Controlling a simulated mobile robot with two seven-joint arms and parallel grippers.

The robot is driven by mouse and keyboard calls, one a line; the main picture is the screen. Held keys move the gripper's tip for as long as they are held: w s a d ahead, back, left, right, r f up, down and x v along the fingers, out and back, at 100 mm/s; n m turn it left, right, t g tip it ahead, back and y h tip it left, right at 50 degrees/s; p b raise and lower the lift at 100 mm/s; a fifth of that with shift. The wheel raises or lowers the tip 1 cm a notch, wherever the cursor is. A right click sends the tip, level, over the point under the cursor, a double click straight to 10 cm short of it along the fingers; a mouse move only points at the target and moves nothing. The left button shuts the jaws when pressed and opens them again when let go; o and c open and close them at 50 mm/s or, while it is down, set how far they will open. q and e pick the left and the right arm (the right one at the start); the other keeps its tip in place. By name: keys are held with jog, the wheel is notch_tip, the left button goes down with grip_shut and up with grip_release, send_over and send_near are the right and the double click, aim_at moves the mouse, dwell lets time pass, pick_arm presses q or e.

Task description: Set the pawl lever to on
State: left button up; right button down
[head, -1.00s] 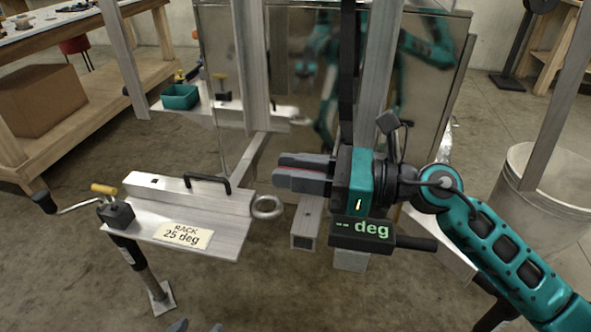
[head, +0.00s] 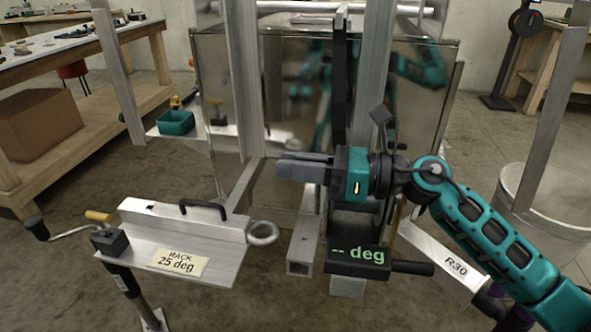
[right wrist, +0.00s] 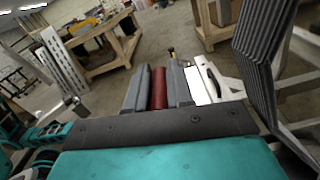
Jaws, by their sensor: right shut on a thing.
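My right gripper (head: 282,168) is level in front of the dark upright post, its fingers pointing left. In the right wrist view its fingers (right wrist: 158,88) are shut on a red cylindrical grip (right wrist: 158,88), which lies along them. This looks like the pawl lever's grip; the rest of the lever is hidden, and I cannot read its on or off position. In the head view the fingers cover the grip. My left gripper is out of view.
An angle display (head: 357,257) reads "-- deg" below my right gripper. A rack plate (head: 215,262) labelled 25 deg, with a black handle and a yellow-handled block (head: 108,240), stands at left. A metal ring (head: 262,233) and square tube (head: 300,255) are close below.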

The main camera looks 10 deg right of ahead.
jog(key=shift+f, duration=0.35)
jog(key=c, duration=1.2)
grip_release()
jog(key=shift+w, duration=0.15)
jog(key=shift+o, duration=0.9)
jog(key=shift+r, duration=0.15)
jog(key=v, duration=1.3)
jog(key=shift+b, duration=0.3)
jog(key=shift+d, duration=0.1)
